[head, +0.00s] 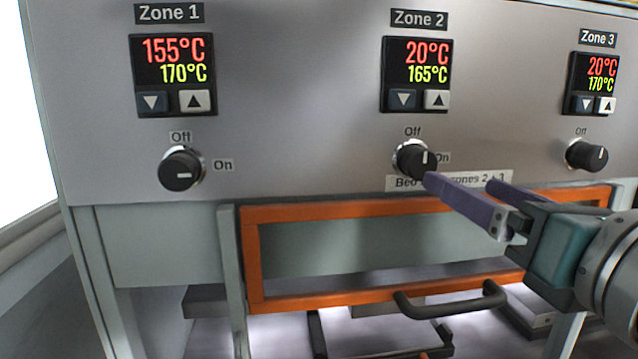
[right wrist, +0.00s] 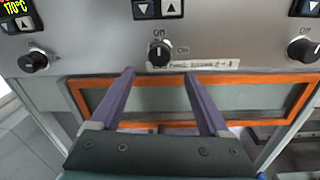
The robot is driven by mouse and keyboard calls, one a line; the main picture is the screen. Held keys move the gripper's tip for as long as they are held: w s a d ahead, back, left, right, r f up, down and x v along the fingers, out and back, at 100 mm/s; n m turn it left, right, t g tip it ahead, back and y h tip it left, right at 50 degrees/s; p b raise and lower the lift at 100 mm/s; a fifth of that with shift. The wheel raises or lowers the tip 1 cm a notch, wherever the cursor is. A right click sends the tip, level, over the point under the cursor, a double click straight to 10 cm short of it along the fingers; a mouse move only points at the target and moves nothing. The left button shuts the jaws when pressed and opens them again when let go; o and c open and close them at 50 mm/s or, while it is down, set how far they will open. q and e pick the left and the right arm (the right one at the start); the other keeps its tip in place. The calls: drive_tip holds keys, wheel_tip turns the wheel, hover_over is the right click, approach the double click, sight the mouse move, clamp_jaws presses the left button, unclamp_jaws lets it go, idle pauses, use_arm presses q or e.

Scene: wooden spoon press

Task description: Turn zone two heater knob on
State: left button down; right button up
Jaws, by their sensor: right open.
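The zone two heater knob (head: 413,161) is a round black knob on the grey panel, below the Zone 2 display (head: 416,75). Its white mark stands upright, toward the "Off" label; "On" is at its right. The display reads 20°C over 165°C. In the right wrist view the knob (right wrist: 159,53) sits between and beyond the two fingertips. My right gripper (head: 463,184) has purple fingers spread open and empty, just below and right of the knob in the head view. In the right wrist view its fingers (right wrist: 159,73) appear apart from the knob. My left gripper is out of view.
The Zone 1 knob (head: 182,169) is at left, its mark lying sideways, and the Zone 3 knob (head: 586,155) is at right, its mark upright. An orange frame (head: 340,209) with a dark handle (head: 452,309) lies below the panel. A paper label is under the Zone 2 knob.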

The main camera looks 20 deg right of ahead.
sight(425, 164)
drive_tip(key=w, duration=0.2)
drive_tip(key=w+d+p, duration=0.1)
drive_tip(key=w, duration=0.2)
drive_tip(key=w+p, duration=0.1)
drive_tip(key=w, duration=0.2)
drive_tip(key=shift+d+r, duration=0.15)
drive_tip(key=shift+d, duration=0.15)
drive_tip(key=shift+w+d+p, duration=0.1)
drive_tip(key=shift+w+p, duration=0.25)
drive_tip(key=shift+w, duration=0.35)
drive_tip(key=shift+c, duration=0.2)
clamp_jaws()
